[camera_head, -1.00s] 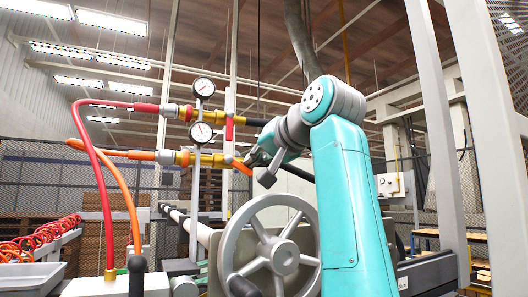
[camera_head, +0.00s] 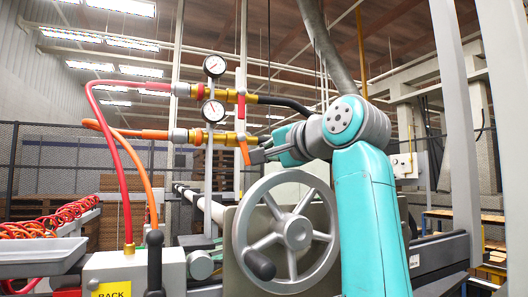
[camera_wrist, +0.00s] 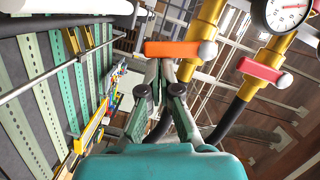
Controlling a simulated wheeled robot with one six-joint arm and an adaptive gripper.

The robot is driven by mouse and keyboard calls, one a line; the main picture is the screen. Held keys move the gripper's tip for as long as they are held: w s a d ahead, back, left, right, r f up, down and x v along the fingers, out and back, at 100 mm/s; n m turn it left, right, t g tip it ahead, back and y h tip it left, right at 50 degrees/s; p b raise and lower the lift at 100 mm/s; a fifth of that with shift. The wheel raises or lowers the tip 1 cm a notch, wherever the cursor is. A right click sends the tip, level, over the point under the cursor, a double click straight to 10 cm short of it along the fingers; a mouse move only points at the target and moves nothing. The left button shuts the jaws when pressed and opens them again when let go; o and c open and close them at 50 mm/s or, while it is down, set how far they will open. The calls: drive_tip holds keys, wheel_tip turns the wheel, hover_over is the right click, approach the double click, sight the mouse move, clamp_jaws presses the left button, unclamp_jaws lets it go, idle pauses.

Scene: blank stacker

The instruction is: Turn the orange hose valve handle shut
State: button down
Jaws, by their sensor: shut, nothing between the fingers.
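The orange valve handle (camera_head: 244,152) hangs down from the lower yellow valve body, crosswise to its pipe and slightly slanted. In the wrist view the orange handle (camera_wrist: 176,49) lies across the yellow pipe, with a grey ball at its pivot end. My gripper (camera_head: 258,156) is shut and empty, just right of the handle's lower end. In the wrist view the shut fingertips (camera_wrist: 162,66) meet right at the handle's edge; whether they touch cannot be told. An orange hose (camera_head: 154,134) feeds this line from the left.
A red handle (camera_head: 241,105) hangs on the upper line just above, with a red hose (camera_head: 150,91). Two round gauges (camera_head: 213,111) stand left of the handles. A large grey handwheel (camera_head: 290,274) with a dark knob is below my gripper. Black hoses run right.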

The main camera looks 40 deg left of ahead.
idle(0.4)
drive_tip(key=d, duration=0.4)
drive_tip(key=s+d, duration=0.1)
drive_tip(key=d, duration=0.2)
drive_tip(key=s+d, duration=0.1)
drive_tip(key=d, duration=0.3)
drive_tip(key=shift+d+r, duration=0.35)
drive_tip(key=shift+r, duration=0.05)
